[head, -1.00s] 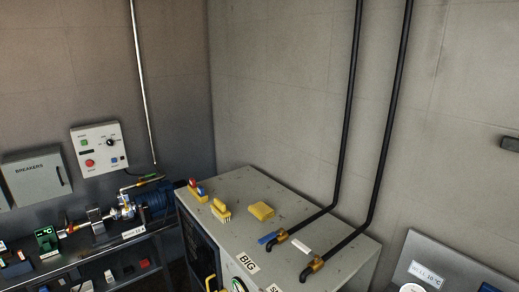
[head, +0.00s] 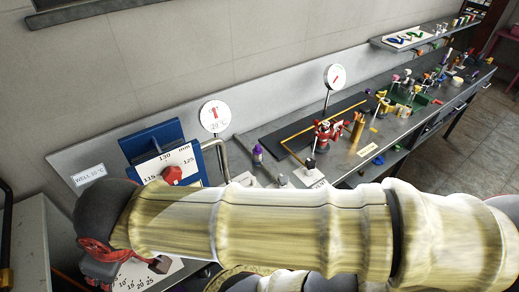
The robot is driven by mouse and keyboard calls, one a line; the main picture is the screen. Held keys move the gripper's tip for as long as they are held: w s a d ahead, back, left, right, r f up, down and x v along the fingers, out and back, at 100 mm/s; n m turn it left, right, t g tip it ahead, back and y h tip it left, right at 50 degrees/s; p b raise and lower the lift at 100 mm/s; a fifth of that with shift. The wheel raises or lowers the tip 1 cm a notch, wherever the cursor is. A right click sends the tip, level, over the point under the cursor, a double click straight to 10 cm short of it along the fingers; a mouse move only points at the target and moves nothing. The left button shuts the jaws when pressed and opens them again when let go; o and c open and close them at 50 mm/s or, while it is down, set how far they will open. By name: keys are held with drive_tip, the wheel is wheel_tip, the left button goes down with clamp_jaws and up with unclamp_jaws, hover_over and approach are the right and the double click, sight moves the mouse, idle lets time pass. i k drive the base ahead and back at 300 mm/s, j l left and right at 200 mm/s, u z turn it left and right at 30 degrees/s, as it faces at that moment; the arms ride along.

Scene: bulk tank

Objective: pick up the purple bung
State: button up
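A small purple object (head: 257,154), which looks like the purple bung, stands upright on the grey bench behind my arm, right of a round dial. Another small purple piece (head: 445,57) shows far off among the items at the bench's right end; I cannot tell what it is. I see nothing clearly held.
A blue frame with a white scale plate (head: 165,160) and red knob stands left of the purple object. A dial (head: 215,116) and a bent grey pipe are beside it. A red valve (head: 326,132) and a black tray (head: 305,133) lie to the right. My arm hides the bench front.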

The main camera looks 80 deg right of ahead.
sight(257, 150)
drive_tip(key=z, duration=2.65)
drive_tip(key=l+z, duration=0.25)
drive_tip(key=l, duration=0.25)
drive_tip(key=l+z, duration=0.3)
drive_tip(key=l, duration=0.15)
